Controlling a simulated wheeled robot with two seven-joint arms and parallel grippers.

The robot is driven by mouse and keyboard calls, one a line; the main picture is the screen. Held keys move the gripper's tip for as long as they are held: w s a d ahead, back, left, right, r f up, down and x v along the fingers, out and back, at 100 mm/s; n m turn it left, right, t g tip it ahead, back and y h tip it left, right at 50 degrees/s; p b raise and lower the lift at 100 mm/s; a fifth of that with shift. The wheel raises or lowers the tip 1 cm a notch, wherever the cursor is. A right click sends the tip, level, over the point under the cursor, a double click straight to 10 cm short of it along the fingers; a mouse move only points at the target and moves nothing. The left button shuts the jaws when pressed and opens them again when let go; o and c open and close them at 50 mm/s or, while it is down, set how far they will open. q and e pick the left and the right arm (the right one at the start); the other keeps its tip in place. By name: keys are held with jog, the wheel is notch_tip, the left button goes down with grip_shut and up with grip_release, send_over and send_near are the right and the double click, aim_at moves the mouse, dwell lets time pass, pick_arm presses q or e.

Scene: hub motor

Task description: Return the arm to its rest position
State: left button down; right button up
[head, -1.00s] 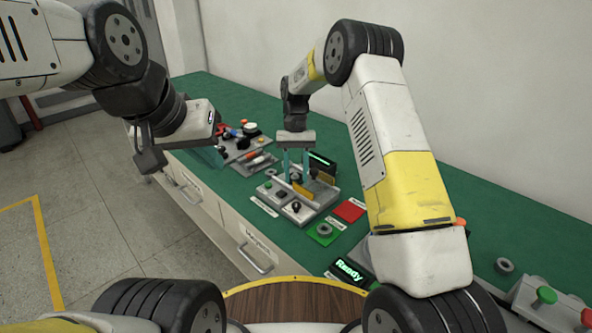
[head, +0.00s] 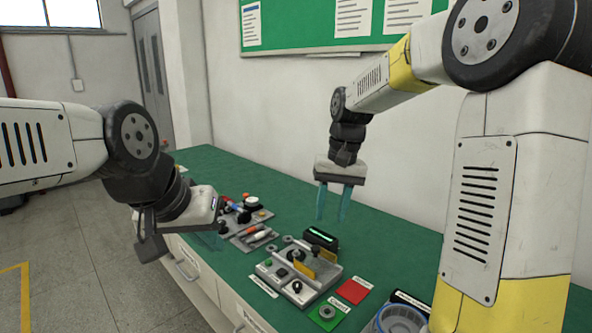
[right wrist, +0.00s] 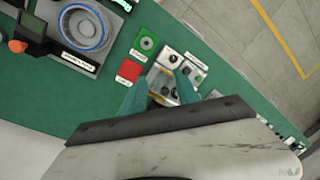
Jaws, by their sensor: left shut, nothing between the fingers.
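My right arm comes in from the right in the head view. Its gripper (head: 332,202) hangs fingers down in the air above the green bench (head: 385,264), over and behind the grey test fixture (head: 318,278). Its two teal fingers are apart with nothing between them. The right wrist view also shows this gripper (right wrist: 161,92) with a gap between its fingers, the fixture lying beyond. My left arm comes in from the left.
A green pad with a ring (head: 327,312) and a red pad (head: 353,290) lie right of the fixture. A blue-rimmed round part (right wrist: 84,27) is nearby. A wall and green board (head: 300,25) stand behind the bench.

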jog(key=s+d+r+t, duration=0.2)
jog(key=s+d+t, duration=0.1)
jog(key=s, duration=0.6)
jog(key=s+d+r+t, duration=0.2)
jog(key=s+d+t, duration=0.1)
jog(key=s, duration=0.6)
jog(key=shift+s+r+y, duration=0.3)
jog(key=shift+s, duration=0.1)
